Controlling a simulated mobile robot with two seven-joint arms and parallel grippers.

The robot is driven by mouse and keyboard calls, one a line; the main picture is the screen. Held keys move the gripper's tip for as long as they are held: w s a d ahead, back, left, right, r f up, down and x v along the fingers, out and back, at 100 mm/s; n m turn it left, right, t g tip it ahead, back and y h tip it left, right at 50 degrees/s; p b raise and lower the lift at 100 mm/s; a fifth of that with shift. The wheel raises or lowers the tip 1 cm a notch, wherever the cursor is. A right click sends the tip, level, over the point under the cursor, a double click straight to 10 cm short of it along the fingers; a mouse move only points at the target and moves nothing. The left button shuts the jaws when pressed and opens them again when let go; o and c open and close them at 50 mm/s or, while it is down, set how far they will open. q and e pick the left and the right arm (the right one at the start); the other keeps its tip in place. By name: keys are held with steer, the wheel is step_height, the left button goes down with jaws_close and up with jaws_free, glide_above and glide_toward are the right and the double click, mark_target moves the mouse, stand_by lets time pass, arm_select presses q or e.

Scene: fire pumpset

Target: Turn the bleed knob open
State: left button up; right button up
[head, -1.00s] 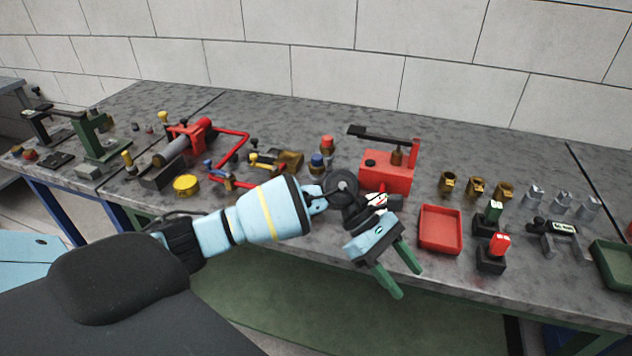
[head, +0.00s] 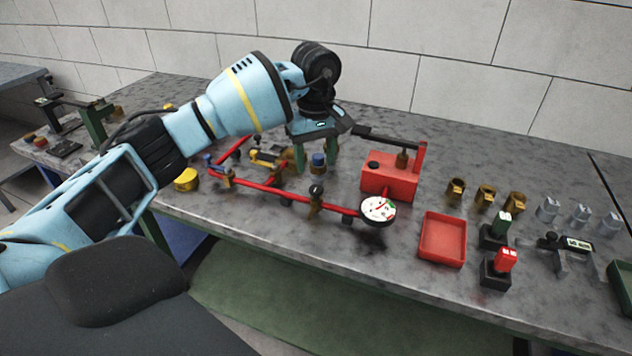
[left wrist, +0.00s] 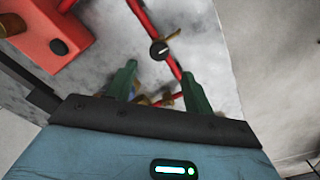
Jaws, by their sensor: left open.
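A small round black knob (head: 316,189) with a white line sits on a brass fitting on the red pipe; it looks like the bleed knob. In the left wrist view the knob (left wrist: 159,49) shows beyond my fingertips, its white line slanting slightly. My right gripper is in neither view.
A white round gauge (head: 378,208) ends the red pipe at the right. A red pump box (head: 388,182) with a black lever (head: 385,138) stands behind it. A red tray (head: 442,240) and several brass fittings lie farther right. A yellow cap (head: 187,180) is at left.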

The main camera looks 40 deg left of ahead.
mark_target(316, 188)
arm_select(q)
step_height(316, 188, down, 6)
steer(key=shift+w+f, duration=0.1)
steer(key=shift+f, duration=0.45)
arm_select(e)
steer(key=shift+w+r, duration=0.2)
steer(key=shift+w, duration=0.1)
arm_select(q)
steer(key=shift+c, duration=0.6)
steer(key=c, duration=0.8)
steer(key=shift+c, duration=0.2)
